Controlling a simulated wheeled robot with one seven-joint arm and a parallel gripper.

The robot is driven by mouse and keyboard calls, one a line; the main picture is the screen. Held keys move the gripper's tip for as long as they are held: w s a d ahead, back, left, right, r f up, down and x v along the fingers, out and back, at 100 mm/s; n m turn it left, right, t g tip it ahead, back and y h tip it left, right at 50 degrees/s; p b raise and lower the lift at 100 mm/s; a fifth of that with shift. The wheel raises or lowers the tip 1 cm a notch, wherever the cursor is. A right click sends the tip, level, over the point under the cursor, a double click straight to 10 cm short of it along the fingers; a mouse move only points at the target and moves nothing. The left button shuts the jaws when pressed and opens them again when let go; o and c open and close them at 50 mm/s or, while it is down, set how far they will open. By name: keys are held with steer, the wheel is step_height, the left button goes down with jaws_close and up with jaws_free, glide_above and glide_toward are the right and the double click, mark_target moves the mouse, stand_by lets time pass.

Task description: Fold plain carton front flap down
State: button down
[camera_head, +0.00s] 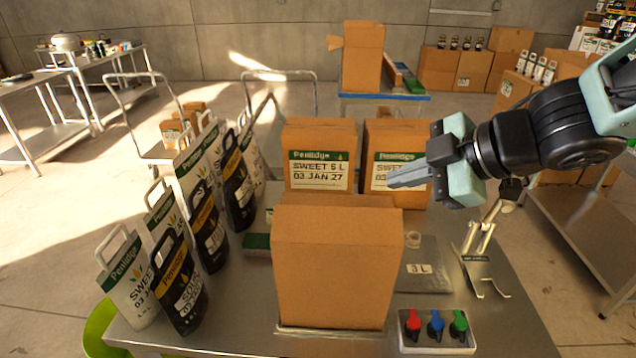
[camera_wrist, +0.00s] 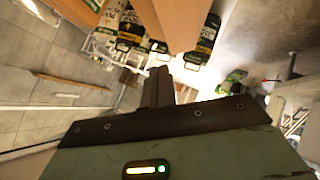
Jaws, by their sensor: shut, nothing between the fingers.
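The plain brown carton (camera_head: 337,270) stands upright at the front middle of the metal table, its unprinted face towards me. A band of cardboard (camera_head: 338,224) runs along its upper front edge; I cannot tell its fold angle. My gripper (camera_head: 392,182) is shut and empty, behind and above the carton's right side, pointing left. Its fingertips overlap a labelled carton (camera_head: 408,160) in the picture; contact cannot be told. In the wrist view my gripper (camera_wrist: 160,78) shows its fingers together, with brown cardboard (camera_wrist: 178,22) beyond them.
Another Penlidge carton (camera_head: 320,142) stands behind the plain one. Several white and black pouches (camera_head: 210,240) line the table's left side. A steel plate (camera_head: 432,275), a metal stand (camera_head: 483,270) and a panel of red, blue and green knobs (camera_head: 436,328) are on the right.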

steer(key=b, duration=0.2)
glide_above(345, 216)
steer(key=s, duration=0.2)
steer(key=shift+n+g+y, duration=0.4)
step_height(345, 216, down, 6)
steer(key=shift+a, duration=0.1)
steer(key=shift+w+f, duration=0.6)
steer(key=shift+f, duration=0.2)
steer(key=shift+w+f, duration=0.35)
steer(key=shift+f, duration=0.2)
